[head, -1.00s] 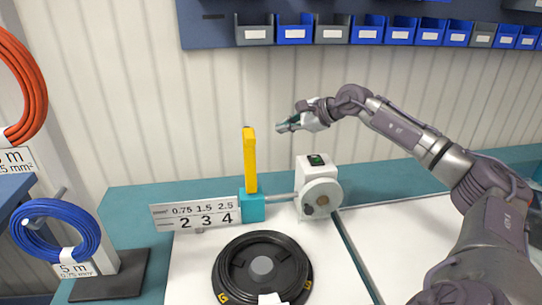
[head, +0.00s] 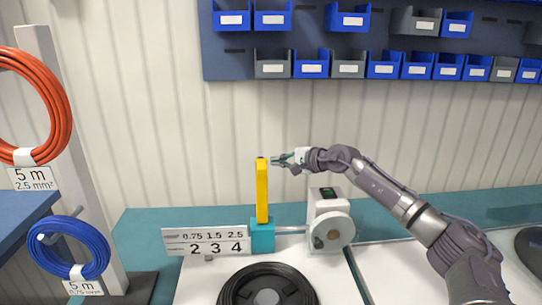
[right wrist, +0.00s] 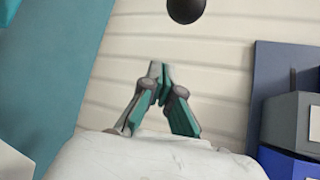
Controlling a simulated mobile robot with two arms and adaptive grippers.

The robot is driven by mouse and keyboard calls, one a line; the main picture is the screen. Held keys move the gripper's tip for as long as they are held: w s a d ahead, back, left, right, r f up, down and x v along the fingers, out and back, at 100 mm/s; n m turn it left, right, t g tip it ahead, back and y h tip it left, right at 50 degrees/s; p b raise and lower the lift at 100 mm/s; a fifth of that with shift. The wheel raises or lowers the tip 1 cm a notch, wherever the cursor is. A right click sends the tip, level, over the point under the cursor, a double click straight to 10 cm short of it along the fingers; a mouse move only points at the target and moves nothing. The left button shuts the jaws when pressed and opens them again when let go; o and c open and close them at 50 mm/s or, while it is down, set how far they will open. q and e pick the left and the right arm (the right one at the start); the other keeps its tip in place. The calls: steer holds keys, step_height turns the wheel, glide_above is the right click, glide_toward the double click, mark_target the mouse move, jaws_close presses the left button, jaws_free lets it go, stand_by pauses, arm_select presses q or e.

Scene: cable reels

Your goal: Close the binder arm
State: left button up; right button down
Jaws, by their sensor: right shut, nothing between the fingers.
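The yellow binder arm (head: 262,190) stands upright on its teal block (head: 262,237) in the head view. My right gripper (head: 275,161) is just right of the binder arm's top end, at about the same height in the picture. A small gap shows between them, and I cannot tell their distance in depth. In the right wrist view its fingers (right wrist: 158,72) are closed together with nothing between them. A dark round thing (right wrist: 186,8) shows at the top edge there; I cannot tell what it is. My left gripper is not in view.
A grey-white machine with a round disc (head: 332,232) stands right of the teal block. A number plate (head: 206,241) is left of it. A black reel (head: 268,290) lies in front. Blue and orange cable coils hang at left. Bins (head: 311,65) line the back wall.

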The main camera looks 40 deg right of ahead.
steer(key=a, duration=0.1)
steer(key=a+p, duration=0.1)
steer(key=a+r+p, duration=0.1)
steer(key=shift+s+a, duration=0.3)
steer(key=shift+s, duration=0.05)
